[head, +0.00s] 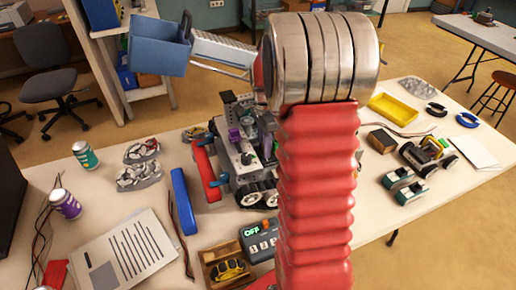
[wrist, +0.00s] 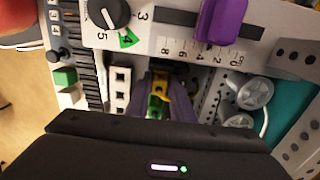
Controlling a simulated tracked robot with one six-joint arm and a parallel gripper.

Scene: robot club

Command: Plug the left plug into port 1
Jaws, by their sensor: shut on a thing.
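In the wrist view my gripper (wrist: 161,80) reaches down beside a grey control panel (wrist: 180,46), with its fingers partly hidden by the dark wrist housing. It is shut on a small yellow and green piece that looks like the plug (wrist: 158,97); whether it is the left one I cannot tell. Just left of the fingers is a white strip with dark square openings (wrist: 121,88), which look like ports; no port numbers are readable. In the head view the grey device (head: 245,155) stands on the table, partly behind my arm. My gripper does not show clearly there.
A purple slider knob (wrist: 221,20) and a black dial (wrist: 108,13) stand on the panel close to my gripper. Grey wheel-like parts (wrist: 250,92) lie to its right. A blue bar (head: 184,201), a red bar (head: 206,172) and a switch box (head: 262,240) crowd the device.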

